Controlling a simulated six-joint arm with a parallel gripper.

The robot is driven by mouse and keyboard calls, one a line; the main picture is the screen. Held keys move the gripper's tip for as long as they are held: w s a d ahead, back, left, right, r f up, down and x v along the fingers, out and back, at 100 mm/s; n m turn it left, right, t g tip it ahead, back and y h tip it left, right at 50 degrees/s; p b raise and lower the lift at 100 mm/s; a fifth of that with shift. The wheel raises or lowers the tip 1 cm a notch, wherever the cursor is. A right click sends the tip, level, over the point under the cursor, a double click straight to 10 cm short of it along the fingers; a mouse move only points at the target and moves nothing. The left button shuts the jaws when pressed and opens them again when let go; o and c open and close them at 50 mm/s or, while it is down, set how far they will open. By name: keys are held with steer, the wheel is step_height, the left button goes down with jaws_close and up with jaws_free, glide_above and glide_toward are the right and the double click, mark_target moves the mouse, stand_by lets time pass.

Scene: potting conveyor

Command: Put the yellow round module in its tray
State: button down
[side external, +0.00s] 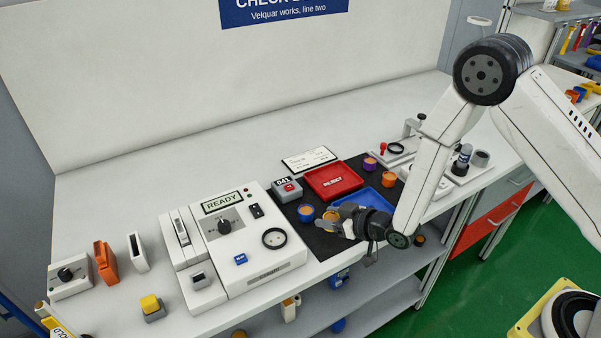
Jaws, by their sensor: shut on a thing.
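The yellow round module (330,215) is small and partly hidden between the fingers of my gripper (333,217). My gripper is shut on it, low over the front part of the black mat (299,231). I cannot tell whether the module touches the mat. A blue tray (377,196) lies just behind and right of my gripper, partly hidden by it. A red tray (318,175) with a white "REJECT" label lies behind it.
A blue round module (306,213) stands close left of my gripper. A purple module (370,164) and an orange one (389,180) stand right of the red tray. A white tester (250,250) marked "READY" stands left. The bench's back strip is clear.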

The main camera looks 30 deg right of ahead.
mark_target(329, 236)
steer(key=shift+f, duration=1.75)
steer(key=shift+f, duration=0.15)
steer(key=shift+c, duration=0.7)
jaws_free()
steer(key=shift+r, duration=0.2)
steer(key=v, duration=1.2)
steer(key=shift+d, duration=0.15)
